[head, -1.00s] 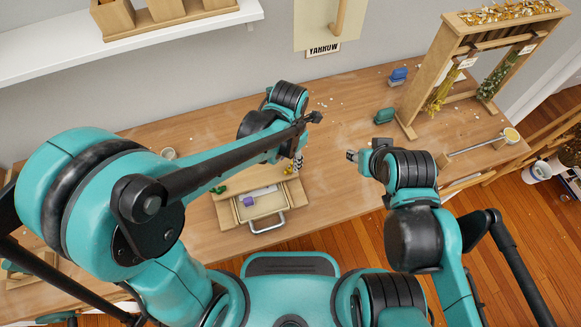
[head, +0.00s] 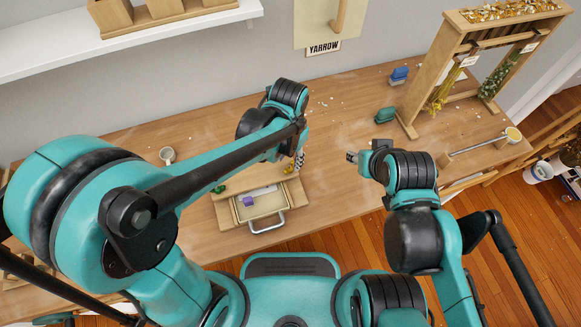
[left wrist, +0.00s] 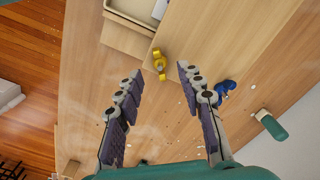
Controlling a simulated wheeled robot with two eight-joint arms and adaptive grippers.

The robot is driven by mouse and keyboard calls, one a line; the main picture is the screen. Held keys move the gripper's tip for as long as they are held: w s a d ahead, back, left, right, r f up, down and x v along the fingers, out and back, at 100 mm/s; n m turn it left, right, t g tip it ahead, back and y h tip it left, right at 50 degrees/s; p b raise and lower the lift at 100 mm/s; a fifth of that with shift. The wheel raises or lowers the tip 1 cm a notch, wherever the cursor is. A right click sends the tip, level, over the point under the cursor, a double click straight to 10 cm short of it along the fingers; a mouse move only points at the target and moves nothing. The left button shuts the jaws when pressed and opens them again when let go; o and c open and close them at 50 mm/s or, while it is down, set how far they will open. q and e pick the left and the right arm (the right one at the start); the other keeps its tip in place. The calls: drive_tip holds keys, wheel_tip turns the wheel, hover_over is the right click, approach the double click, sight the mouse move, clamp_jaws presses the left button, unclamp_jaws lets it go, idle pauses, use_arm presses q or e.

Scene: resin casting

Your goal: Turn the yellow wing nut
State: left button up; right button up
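The yellow wing nut (left wrist: 158,64) stands on the edge of a pale wooden board in the left wrist view, ahead of my left gripper (left wrist: 160,80) and between the lines of its fingers. The two fingers are spread wide with nothing between them and do not touch the nut. A blue wing nut (left wrist: 226,88) is just beyond the right finger. In the head view my left gripper (head: 299,160) is partly hidden by its own arm, over the right side of the wooden unit. My right gripper (head: 352,156) is off to the right above the table; its opening is unclear.
The wooden unit has an open drawer (head: 262,207) with a purple block (head: 248,201) in it. A green piece (head: 219,189) is at its left. A teal object (head: 384,115) and a wooden rack (head: 408,110) stand to the right. A cup (head: 167,154) is at left.

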use_arm(q)
wheel_tip(320, 180, down, 4)
drive_tip(key=b, duration=0.3)
drive_tip(key=shift+r, duration=0.3)
clamp_jaws()
